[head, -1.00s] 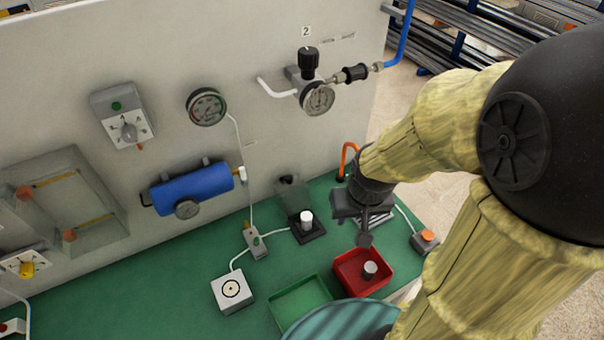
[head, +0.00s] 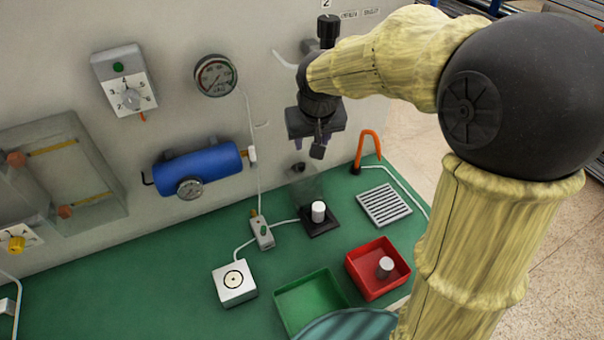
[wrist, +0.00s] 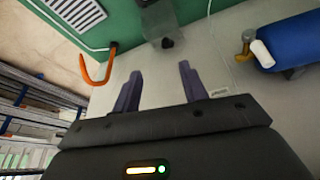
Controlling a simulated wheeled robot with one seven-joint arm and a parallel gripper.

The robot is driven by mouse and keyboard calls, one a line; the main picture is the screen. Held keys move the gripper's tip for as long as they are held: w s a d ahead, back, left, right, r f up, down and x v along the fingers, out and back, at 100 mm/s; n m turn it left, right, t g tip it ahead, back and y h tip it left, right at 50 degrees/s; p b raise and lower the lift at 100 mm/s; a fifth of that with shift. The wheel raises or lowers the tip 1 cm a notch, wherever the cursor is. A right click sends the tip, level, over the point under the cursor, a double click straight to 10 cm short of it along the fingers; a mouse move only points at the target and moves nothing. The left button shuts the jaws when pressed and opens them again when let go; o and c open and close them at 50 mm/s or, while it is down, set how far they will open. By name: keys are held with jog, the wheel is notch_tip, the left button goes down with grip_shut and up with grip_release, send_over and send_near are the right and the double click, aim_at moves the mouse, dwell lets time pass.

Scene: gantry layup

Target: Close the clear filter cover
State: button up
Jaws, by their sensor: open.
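The clear filter cover (head: 306,188) stands raised at the back of a small black base (head: 320,226), with a dark knob (head: 298,168) near its top. A white cylindrical filter (head: 318,211) stands uncovered on the base. My gripper (head: 317,146) is open and empty, up in front of the wall panel and above the cover, apart from it. In the wrist view the clear cover (wrist: 158,18) and its dark knob (wrist: 167,42) lie beyond the two spread fingertips (wrist: 160,72).
An orange hook-shaped bar (head: 369,146) and a slatted grey plate (head: 384,205) are right of the base. A red tray (head: 356,262) holding a grey cylinder and a green tray (head: 312,300) are in front. A blue tank (head: 205,168) and gauge (head: 215,76) are on the panel.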

aim_at(302, 165)
jog(key=shift+w+a+r, duration=0.4)
jog(key=shift+w+a, duration=0.2)
jog(key=shift+f, duration=0.1)
jog(key=x, duration=1.7)
jog(key=shift+w+a, duration=0.1)
jog(key=shift+w, duration=0.2)
jog(key=shift+c, duration=0.4)
grip_shut()
